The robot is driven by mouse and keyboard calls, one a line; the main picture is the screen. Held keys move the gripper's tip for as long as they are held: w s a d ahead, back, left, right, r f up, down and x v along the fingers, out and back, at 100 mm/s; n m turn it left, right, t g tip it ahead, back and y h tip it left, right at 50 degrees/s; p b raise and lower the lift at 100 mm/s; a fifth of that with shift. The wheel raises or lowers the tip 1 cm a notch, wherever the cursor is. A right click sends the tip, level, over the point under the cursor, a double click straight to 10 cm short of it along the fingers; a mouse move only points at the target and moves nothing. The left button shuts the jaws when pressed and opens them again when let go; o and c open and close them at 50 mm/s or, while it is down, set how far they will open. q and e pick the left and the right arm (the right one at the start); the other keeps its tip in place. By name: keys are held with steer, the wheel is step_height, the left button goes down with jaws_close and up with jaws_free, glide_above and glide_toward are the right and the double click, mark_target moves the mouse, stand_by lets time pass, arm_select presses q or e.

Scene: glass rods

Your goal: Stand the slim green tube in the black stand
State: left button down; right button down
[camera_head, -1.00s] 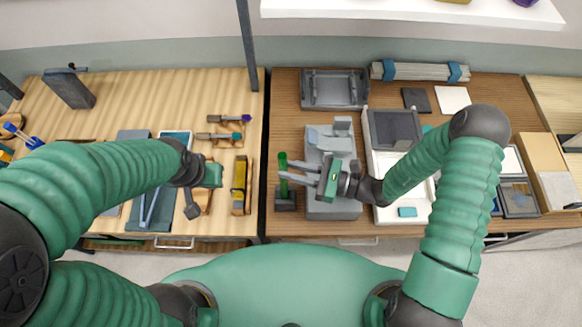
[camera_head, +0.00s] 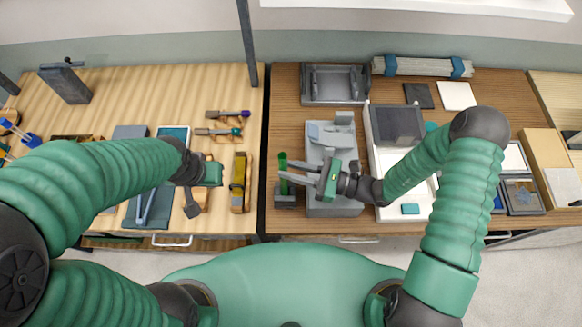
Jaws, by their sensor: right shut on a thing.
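The slim green tube (camera_head: 283,162) stands upright at the left of the right-hand table. Its lower end is at the small black stand (camera_head: 285,201); whether it is seated in the stand is hard to tell at this size. My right gripper (camera_head: 286,172) reaches in from the right, its grey fingers shut on the tube above the stand. My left gripper (camera_head: 196,207) is over the left table, apart from the tube and stand; its fingertips are too small and dark to show how far apart they are.
A grey machine-like block (camera_head: 333,208) lies under my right gripper, close to the stand. A white tray (camera_head: 387,214) is to its right. A grey tray (camera_head: 335,84) is behind. A yellow tool (camera_head: 239,172) lies on the left table. A gap separates the two tables.

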steer(key=shift+f+b, duration=0.3)
steer(key=shift+f, duration=0.35)
steer(key=shift+f+b, duration=0.35)
steer(key=shift+f, duration=0.05)
steer(key=c, duration=1.2)
jaws_free()
steer(key=shift+r, duration=0.1)
steer(key=b+v, duration=0.4)
steer(key=v, duration=1.3)
steer(key=shift+w, duration=0.1)
